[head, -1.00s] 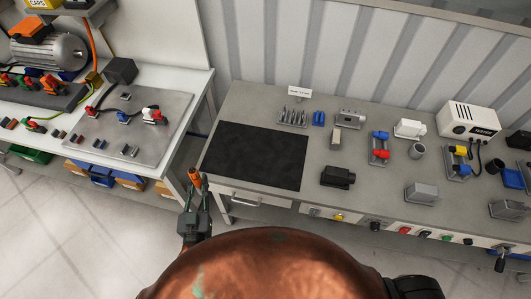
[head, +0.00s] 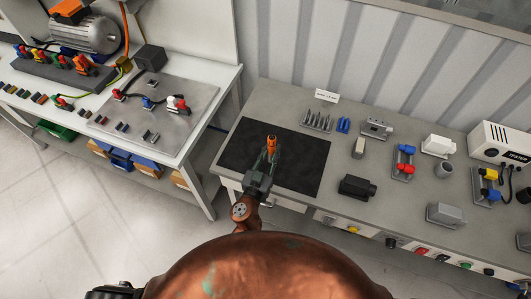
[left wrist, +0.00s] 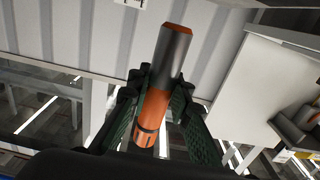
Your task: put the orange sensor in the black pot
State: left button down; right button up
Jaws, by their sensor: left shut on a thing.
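The orange sensor (head: 271,144) is held upright in my left gripper (head: 268,157), above the black mat on the right bench. In the left wrist view, the sensor (left wrist: 173,58) is a cylinder with a dark grey upper part, an orange end and an orange lower body. The fingers of my left gripper (left wrist: 156,100) are shut on its orange lower part from both sides. The black pot (head: 524,195) appears to be the dark shape at the right edge, partly cut off, far to the right of the gripper. My right gripper is not in view.
The black mat (head: 305,178) is bare around the gripper. A second bench (head: 205,90) stands left.

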pick_arm(q)
jog(key=w+a+f+b, duration=0.1)
jog(key=f+b, duration=0.1)
jog(key=f, duration=0.1)
jog(key=w+a+f+b, duration=0.1)
jog(key=w+f+b, duration=0.1)
jog(key=f, duration=0.1)
jog(key=w+a+f+b, duration=0.1)
jog(key=w+f+b, duration=0.1)
jog(key=f, duration=0.1)
jog(key=shift+f, duration=0.25)
jog(key=shift+d+r, duration=0.1)
jog(key=c, duration=1.8)
grip_release()
jog(key=shift+o, duration=0.2)
